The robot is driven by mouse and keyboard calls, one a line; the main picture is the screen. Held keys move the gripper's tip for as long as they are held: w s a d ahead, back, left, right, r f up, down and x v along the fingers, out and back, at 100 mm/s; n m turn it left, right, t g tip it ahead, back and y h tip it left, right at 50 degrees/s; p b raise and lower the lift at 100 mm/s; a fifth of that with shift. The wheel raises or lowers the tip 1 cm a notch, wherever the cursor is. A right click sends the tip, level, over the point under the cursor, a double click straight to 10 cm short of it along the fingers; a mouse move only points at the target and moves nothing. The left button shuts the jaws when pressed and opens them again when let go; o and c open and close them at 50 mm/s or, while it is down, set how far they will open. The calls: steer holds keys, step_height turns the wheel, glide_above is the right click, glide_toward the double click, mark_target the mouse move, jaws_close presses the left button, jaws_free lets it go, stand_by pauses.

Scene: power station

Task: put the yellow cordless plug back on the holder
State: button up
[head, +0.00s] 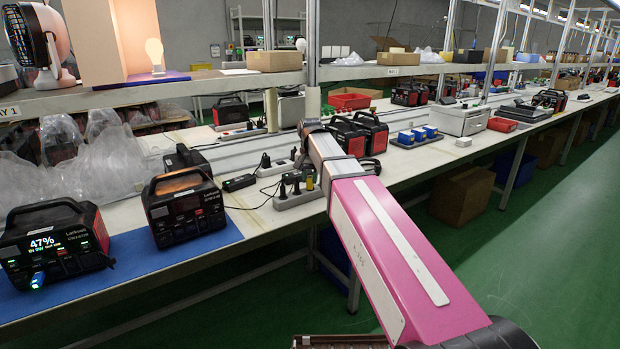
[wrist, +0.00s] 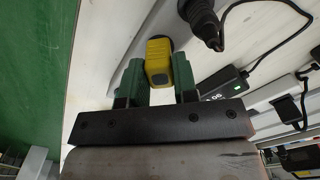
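The yellow plug (wrist: 158,64) is between the two green fingertips of my gripper (wrist: 158,80) in the wrist view. Both fingers appear to press on its sides. The plug is at the rounded end of a grey power strip (wrist: 225,42); I cannot tell whether it is seated in it or just above it. In the head view the yellow plug (head: 309,183) shows small at the right end of the strip (head: 297,200), beside my arm. My arm hides the gripper there. I cannot make out a separate holder.
A black adapter (wrist: 226,84) lies to the right. In the head view, power stations (head: 185,205) stand left on a blue mat. The table's front edge is close to my arm.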

steer(key=o, duration=0.4)
steer(key=shift+r, duration=0.1)
